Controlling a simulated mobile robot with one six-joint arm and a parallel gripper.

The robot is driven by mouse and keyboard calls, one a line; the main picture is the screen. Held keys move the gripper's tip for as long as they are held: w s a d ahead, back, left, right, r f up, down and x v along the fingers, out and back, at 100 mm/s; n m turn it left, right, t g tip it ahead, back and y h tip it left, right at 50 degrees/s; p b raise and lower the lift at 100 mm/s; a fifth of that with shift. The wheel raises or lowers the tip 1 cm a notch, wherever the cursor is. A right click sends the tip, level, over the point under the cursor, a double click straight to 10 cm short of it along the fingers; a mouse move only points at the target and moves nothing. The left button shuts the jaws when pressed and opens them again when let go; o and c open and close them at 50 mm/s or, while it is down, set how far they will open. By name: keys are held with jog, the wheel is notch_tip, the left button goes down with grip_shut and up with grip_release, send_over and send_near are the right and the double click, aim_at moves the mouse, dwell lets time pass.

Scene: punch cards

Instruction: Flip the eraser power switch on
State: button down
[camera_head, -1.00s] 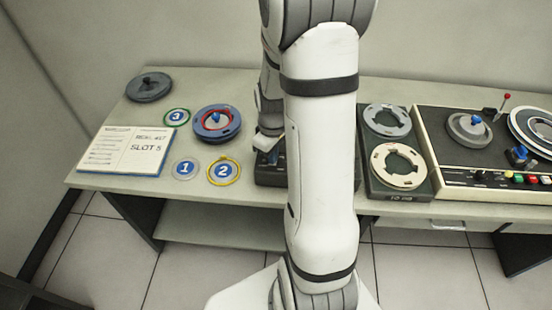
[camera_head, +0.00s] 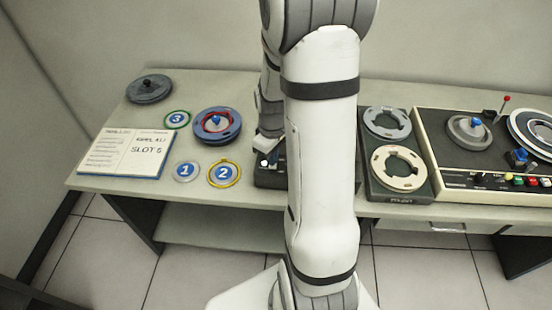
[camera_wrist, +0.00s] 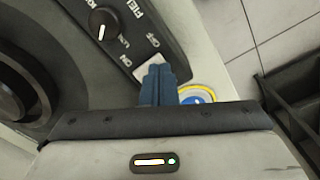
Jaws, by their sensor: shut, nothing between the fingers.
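The eraser is a dark box (camera_head: 268,181) on the bench, mostly hidden behind my arm in the head view. The wrist view shows its panel (camera_wrist: 123,55), with a knob marked FIELD and a round dark part at the left. The pale power switch (camera_wrist: 149,68) sits between the ON and OFF labels, partly covered by my fingers. My gripper (camera_wrist: 160,70) is shut and empty, with its blue fingertips at the switch's edge. I cannot tell whether they touch it or which way it is set.
Numbered discs, including yellow-rimmed disc 2 (camera_head: 224,172), lie left of the eraser. A tray with two reels (camera_head: 370,192) and a tape deck (camera_head: 440,188) stand to the right. An open book (camera_head: 127,151) lies at the left. The bench front edge is close to the eraser.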

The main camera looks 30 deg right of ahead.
notch_tip(320, 180, up, 6)
jog(key=p, duration=0.3)
jog(key=shift+f, duration=0.15)
dwell(0.4)
jog(key=s+a+r+m+t, duration=0.1)
jog(key=s+a+r+m, duration=0.1)
jog(key=s+a+r, duration=0.3)
jog(key=s+a+r+m+t, duration=0.2)
jog(key=s+a+r, duration=0.4)
jog(key=r, duration=0.6)
jog(key=shift+s+a+m, duration=0.3)
jog(key=shift+s+m, duration=0.3)
jog(key=shift+s, duration=0.3)
